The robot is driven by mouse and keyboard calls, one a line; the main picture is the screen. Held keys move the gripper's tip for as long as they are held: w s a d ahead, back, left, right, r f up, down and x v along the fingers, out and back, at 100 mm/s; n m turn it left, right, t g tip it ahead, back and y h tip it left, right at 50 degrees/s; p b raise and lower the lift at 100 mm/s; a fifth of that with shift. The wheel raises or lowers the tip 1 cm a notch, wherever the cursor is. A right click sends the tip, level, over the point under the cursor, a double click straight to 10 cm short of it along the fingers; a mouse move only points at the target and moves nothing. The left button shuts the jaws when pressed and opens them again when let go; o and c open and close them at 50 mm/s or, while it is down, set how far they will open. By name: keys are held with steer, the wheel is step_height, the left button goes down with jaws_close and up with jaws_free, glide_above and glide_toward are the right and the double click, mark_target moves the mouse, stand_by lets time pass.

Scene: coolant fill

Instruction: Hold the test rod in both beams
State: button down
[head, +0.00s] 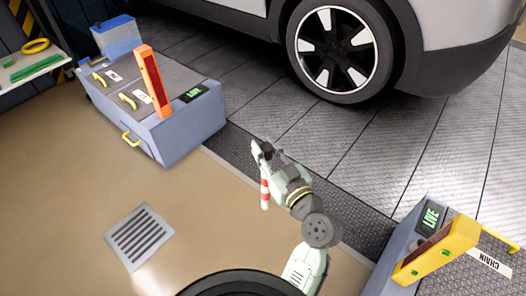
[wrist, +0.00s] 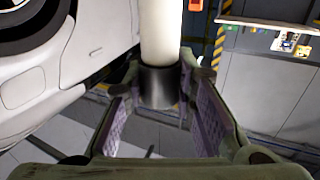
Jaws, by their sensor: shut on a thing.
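My gripper (head: 265,153) is shut on the test rod (head: 265,193), a red-and-white striped stick that hangs down beside it in the head view. In the wrist view the rod shows as a white shaft (wrist: 161,30) with a black collar (wrist: 159,86) between the fingers. An orange post (head: 152,82) with a dark red face stands on the left grey cabinet (head: 185,133). A yellow bar (head: 437,252) with a dark red face sits on the right grey unit (head: 397,245). The rod is between the two, apart from both. No beam line is visible.
Green "LIVE" displays show on the left cabinet (head: 194,93) and the right unit (head: 431,215). A "CHAIN" label (head: 489,262) lies by the yellow bar. A car wheel (head: 338,48) stands behind on metal plates. A floor grate (head: 139,237) is at left; the floor around it is clear.

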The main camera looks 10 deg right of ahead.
steer(key=w+d+p, duration=0.2)
steer(key=w+d, duration=0.4)
steer(key=d, duration=0.2)
steer(key=shift+w+d, duration=0.2)
steer(key=shift+w, duration=0.1)
stand_by(0.8)
steer(key=shift+w+d, duration=0.1)
stand_by(0.8)
